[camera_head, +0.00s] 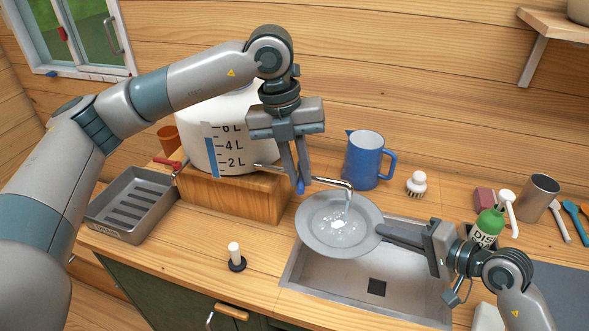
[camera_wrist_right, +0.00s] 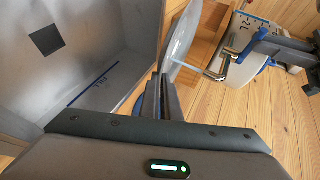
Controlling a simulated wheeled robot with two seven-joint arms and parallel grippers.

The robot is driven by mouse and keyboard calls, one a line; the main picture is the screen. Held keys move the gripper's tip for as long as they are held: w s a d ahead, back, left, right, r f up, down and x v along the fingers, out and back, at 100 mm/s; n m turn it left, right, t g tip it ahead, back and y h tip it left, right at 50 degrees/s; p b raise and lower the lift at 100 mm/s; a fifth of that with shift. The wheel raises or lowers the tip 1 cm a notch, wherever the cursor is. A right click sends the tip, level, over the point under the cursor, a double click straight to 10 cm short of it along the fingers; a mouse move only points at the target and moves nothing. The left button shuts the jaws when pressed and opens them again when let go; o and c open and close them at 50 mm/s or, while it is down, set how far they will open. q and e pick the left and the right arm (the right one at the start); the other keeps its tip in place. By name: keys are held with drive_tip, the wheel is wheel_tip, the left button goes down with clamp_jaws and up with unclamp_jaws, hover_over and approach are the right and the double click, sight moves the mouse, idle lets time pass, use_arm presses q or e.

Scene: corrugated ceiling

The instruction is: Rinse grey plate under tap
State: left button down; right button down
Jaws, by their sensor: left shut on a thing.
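The grey plate (camera_head: 318,236) is held over the sink (camera_head: 335,285), under the spout of the tap (camera_head: 330,182). Water runs from the spout onto the middle of the plate. My right gripper (camera_head: 385,232) is shut on the plate's right rim; the right wrist view shows the plate (camera_wrist_right: 181,45) edge-on between the fingers (camera_wrist_right: 168,88). My left gripper (camera_head: 300,187) points down at the tap and is shut on its small blue handle (camera_head: 300,188), which the fingers mostly hide. The tap's spout also shows in the right wrist view (camera_wrist_right: 217,72).
A white water tank (camera_head: 225,130) stands on a wooden block (camera_head: 232,196) behind the tap. A blue jug (camera_head: 364,160) and a brush (camera_head: 416,184) stand behind the sink. A green soap bottle (camera_head: 488,226) is close to my right wrist. A metal tray (camera_head: 130,205) lies left.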

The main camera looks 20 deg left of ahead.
use_arm(q)
drive_tip(key=shift+d+n, duration=0.25)
drive_tip(key=shift+n, duration=0.25)
drive_tip(key=c, duration=1.8)
unclamp_jaws()
drive_tip(key=shift+o, duration=0.2)
drive_tip(key=shift+r, duration=0.1)
wheel_tip(320, 180, up, 12)
drive_tip(key=a, duration=0.2)
drive_tip(key=shift+s+a, duration=0.15)
drive_tip(key=shift+s, duration=0.15)
drive_tip(key=shift+f, duration=0.2)
